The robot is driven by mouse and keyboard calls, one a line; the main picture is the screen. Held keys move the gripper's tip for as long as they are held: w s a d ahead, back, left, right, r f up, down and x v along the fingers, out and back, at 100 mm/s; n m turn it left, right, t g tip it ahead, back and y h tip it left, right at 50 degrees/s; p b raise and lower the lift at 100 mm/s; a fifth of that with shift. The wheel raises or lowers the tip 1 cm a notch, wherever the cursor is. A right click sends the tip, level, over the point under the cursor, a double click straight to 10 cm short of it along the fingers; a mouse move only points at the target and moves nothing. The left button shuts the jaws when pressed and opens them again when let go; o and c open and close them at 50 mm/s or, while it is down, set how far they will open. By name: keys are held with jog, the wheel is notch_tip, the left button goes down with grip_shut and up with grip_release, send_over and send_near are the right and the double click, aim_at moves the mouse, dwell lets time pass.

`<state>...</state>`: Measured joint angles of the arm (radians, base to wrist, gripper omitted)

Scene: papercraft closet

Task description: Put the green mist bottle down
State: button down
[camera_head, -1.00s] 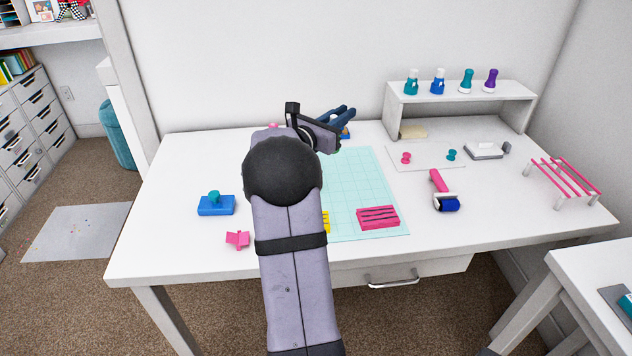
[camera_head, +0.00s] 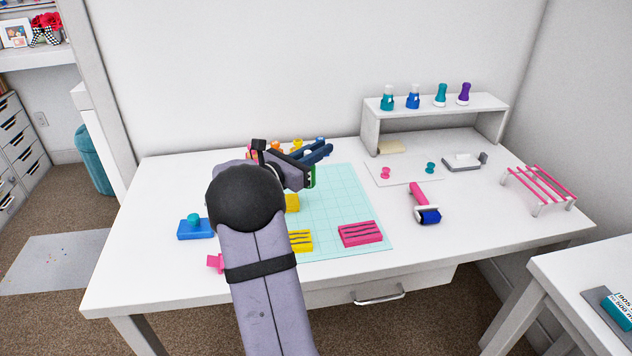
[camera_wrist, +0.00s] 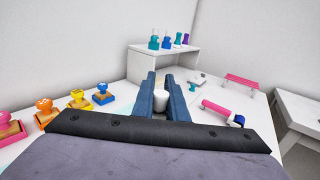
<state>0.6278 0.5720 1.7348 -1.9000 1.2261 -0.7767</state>
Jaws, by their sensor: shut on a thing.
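My gripper (camera_head: 318,151) is over the back part of the light teal cutting mat (camera_head: 345,200). Its dark blue fingers are shut on the green mist bottle (camera_head: 312,177). Only a narrow green strip of the bottle shows below the fingers in the head view. In the wrist view the bottle's white top (camera_wrist: 160,100) sits between the two fingers (camera_wrist: 160,82). The rest of the bottle is hidden, and I cannot tell whether its base touches the mat.
Several stamps, one of them blue (camera_wrist: 103,95), stand left of my gripper. A white shelf (camera_head: 370,130) with several bottles on top stands at the back right. A pink block (camera_head: 361,233), a roller (camera_head: 420,200) and a pink rack (camera_head: 540,185) are to the right.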

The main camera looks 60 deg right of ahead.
jog(key=shift+f, duration=3.4)
jog(key=shift+f+b, duration=0.1)
jog(key=shift+b, duration=0.2)
jog(key=shift+f, duration=0.15)
jog(key=c, duration=1.8)
grip_release()
jog(key=shift+o, duration=0.2)
